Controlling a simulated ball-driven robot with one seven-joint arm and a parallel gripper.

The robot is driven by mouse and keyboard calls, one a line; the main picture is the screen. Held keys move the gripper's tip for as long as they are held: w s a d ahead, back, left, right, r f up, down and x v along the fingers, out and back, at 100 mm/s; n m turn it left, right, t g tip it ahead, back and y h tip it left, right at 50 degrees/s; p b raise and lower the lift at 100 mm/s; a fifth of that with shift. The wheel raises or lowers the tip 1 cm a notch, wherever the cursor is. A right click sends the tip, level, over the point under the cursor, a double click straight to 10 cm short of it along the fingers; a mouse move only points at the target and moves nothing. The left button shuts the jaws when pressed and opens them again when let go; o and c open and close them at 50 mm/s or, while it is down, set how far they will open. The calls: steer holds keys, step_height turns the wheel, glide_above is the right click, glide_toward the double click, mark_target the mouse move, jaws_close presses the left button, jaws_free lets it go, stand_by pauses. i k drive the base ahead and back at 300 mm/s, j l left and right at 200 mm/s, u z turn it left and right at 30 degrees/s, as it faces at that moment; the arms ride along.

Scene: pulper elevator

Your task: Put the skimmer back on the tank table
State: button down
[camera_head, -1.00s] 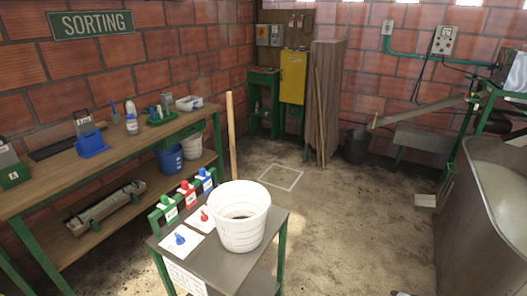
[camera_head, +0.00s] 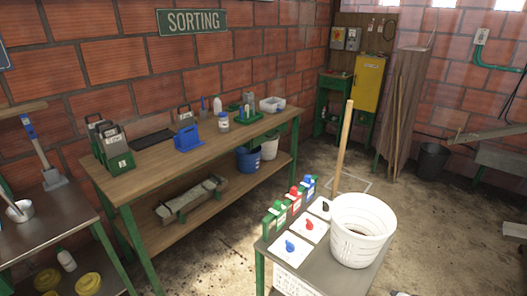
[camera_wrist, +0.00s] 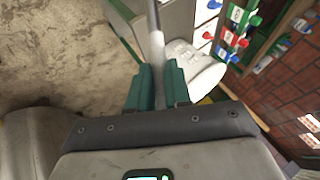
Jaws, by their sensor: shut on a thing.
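My gripper (camera_wrist: 159,72) shows in the wrist view, its two teal fingers shut on a slim grey rod (camera_wrist: 155,38). The rod runs up out of the top of the picture. I take it for the skimmer's handle; its head is out of view. My gripper is not in the head view. I cannot tell for sure which table is the tank table. A steel-topped table (camera_head: 60,232) stands at the left edge of the head view, with a small pan (camera_head: 20,211) and a blue-handled tool (camera_head: 42,150) on it.
A small table (camera_head: 367,282) bears a white bucket (camera_head: 363,232) and coloured-handled labelled holders (camera_head: 290,203). A wooden pole (camera_head: 343,150) rises behind it. A long wooden workbench (camera_head: 140,170) lines the brick wall. Open floor (camera_head: 215,240) lies between workbench and small table.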

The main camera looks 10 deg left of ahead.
mark_target(42, 225)
steer(key=i+j, duration=0.1)
steer(key=j, duration=0.25)
steer(key=i+j+u, duration=0.1)
steer(key=j, duration=0.25)
steer(key=i+j, duration=0.1)
steer(key=j, duration=0.25)
steer(key=i+j+u, duration=0.1)
steer(key=j, duration=0.25)
steer(key=i+j, duration=0.15)
steer(key=j, duration=0.2)
steer(key=u, duration=0.05)
